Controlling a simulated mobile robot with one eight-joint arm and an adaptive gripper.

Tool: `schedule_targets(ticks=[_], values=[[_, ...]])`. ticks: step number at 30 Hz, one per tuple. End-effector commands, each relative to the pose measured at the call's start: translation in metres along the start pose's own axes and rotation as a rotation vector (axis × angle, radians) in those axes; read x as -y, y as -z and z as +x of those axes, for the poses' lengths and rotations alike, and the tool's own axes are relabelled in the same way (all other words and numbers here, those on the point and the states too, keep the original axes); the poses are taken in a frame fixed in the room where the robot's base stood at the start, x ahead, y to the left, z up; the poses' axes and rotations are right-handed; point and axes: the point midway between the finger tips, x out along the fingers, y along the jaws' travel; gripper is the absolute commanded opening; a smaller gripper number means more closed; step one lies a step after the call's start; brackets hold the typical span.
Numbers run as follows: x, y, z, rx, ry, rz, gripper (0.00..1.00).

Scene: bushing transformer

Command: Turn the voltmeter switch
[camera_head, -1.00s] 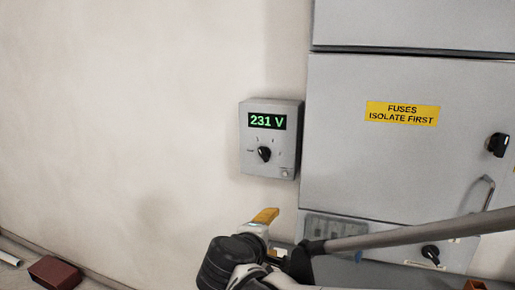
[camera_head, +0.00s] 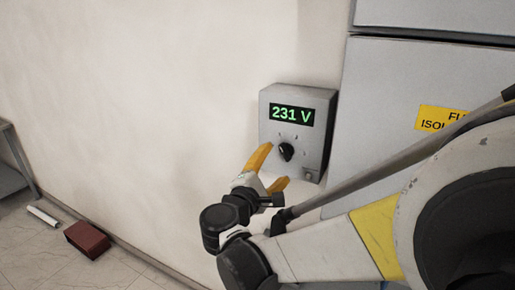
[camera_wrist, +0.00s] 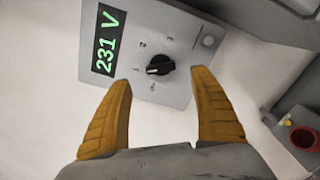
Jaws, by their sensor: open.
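The voltmeter box (camera_head: 312,100) is a grey wall-mounted unit with a green display reading 231 V. Its switch (camera_head: 286,151) is a small black rotary knob below the display. In the wrist view the box appears turned, and the knob (camera_wrist: 160,65) lies ahead of and between my two yellow fingertips. My gripper (camera_head: 275,166) is open and empty, just below and in front of the box, with one finger left of the knob and the other lower right. In the wrist view my gripper (camera_wrist: 160,79) shows a wide gap, and I see no contact with the knob.
A grey cabinet (camera_head: 400,80) with a yellow label stands right of the box. A dark red block (camera_head: 87,240) and a white bar (camera_head: 43,215) lie on the floor at left. In the wrist view a red round part (camera_wrist: 304,138) shows at right. The wall left of the box is bare.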

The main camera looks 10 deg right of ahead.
Motion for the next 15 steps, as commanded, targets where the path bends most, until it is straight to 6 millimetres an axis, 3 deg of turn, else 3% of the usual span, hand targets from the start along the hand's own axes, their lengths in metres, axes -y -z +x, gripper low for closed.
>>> schedule_targets(ticks=[6, 15], values=[[0.001, -0.001, 0.043, 0.003, 0.003, 0.000, 0.72], [0.001, 0.000, 0.066, 0.000, 0.001, 0.000, 0.72]])
